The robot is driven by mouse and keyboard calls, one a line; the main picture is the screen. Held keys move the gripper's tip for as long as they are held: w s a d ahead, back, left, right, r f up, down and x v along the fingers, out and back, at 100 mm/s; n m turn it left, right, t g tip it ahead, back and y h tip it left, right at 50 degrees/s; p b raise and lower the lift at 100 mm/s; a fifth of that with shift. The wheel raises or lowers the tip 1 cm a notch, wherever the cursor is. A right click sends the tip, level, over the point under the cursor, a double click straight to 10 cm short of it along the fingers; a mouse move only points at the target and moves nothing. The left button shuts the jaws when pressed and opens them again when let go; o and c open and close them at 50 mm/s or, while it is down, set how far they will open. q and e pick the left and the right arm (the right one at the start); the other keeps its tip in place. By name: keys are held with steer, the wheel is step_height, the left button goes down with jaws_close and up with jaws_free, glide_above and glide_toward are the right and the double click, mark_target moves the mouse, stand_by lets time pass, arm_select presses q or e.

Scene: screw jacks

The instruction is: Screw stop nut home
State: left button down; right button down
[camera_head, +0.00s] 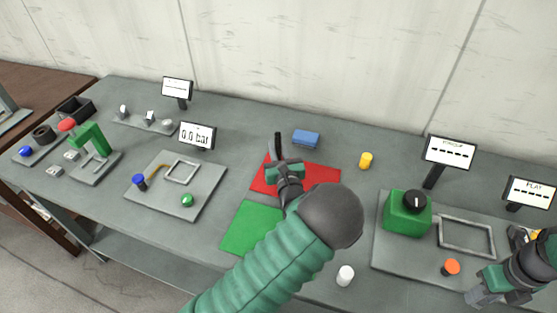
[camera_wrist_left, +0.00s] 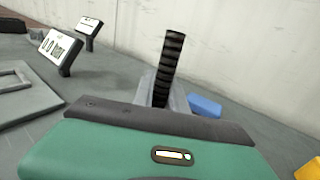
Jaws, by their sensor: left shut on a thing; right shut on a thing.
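My left gripper (camera_head: 287,174) is shut on a screw jack over the red mat. The jack's dark threaded screw (camera_head: 278,146) stands up above the gripper. In the left wrist view the ribbed screw (camera_wrist_left: 172,62) rises nearly upright from behind the gripper's dark edge, with grey parts (camera_wrist_left: 165,92) at its foot. The jack's lower part is hidden by the gripper. My right gripper (camera_head: 492,290) is low at the right edge, beside the right plate. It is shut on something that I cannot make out. I cannot pick out the stop nut for sure.
A red mat (camera_head: 322,176) and green mat (camera_head: 250,229) lie mid-table. A blue block (camera_head: 306,138), yellow cylinder (camera_head: 365,160) and white cylinder (camera_head: 346,275) stand nearby. The right plate (camera_head: 386,254) bears a green box with a dial (camera_head: 407,214) and orange knob (camera_head: 451,267). Fixtures and displays fill the left.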

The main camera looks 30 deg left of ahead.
arm_select(q)
step_height(320, 180, up, 10)
steer(key=p, duration=0.1)
steer(key=shift+r, duration=0.15)
stand_by(0.6)
